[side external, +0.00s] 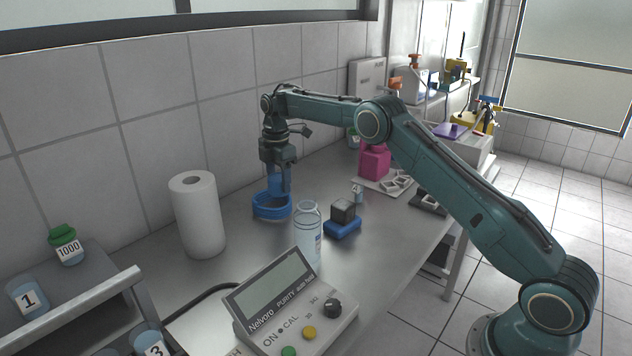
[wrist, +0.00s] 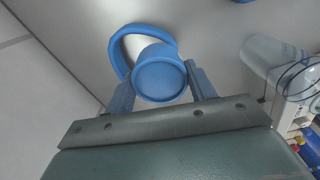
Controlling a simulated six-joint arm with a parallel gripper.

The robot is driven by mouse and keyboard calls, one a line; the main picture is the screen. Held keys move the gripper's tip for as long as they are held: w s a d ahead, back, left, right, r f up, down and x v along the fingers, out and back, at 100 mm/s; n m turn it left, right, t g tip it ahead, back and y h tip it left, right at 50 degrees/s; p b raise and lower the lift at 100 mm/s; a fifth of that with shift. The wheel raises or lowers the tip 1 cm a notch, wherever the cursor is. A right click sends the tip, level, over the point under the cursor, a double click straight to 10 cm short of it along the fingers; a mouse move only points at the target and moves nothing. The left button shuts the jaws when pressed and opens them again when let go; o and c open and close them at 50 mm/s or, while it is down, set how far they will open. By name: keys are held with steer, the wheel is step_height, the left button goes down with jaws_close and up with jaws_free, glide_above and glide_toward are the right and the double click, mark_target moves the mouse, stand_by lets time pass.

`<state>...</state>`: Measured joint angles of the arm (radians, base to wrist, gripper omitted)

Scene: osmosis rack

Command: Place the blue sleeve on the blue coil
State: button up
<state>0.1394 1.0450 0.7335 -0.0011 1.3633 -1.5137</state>
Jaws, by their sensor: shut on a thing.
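The blue sleeve (wrist: 160,76) is a round blue cylinder between the two fingers of my gripper (wrist: 160,90), which is shut on it. In the side view the sleeve (side external: 275,181) is upright below my gripper (side external: 279,178), partly hidden by a finger. The blue coil (side external: 268,213) lies on the bench below it, a wide ring against the grey top. In the wrist view the coil (wrist: 122,46) shows as an arc behind the sleeve, which hides part of it. The sleeve appears over the coil's right part; I cannot tell whether they touch.
A clear bottle (side external: 308,235) and a grey cube on a blue base (side external: 342,222) stand to the right of the coil. A white paper roll (side external: 198,215) stands to the left. A purity meter (side external: 290,305) is in front. A magenta block (side external: 374,162) is farther back.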

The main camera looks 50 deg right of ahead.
mark_target(278, 177)
steer(key=shift+f, duration=1.15)
steer(key=shift+f, duration=0.15)
steer(key=o, duration=1)
step_height(278, 177, up, 11)
steer(key=shift+w, duration=0.1)
steer(key=shift+r, duration=0.6)
steer(key=shift+r, duration=0.1)
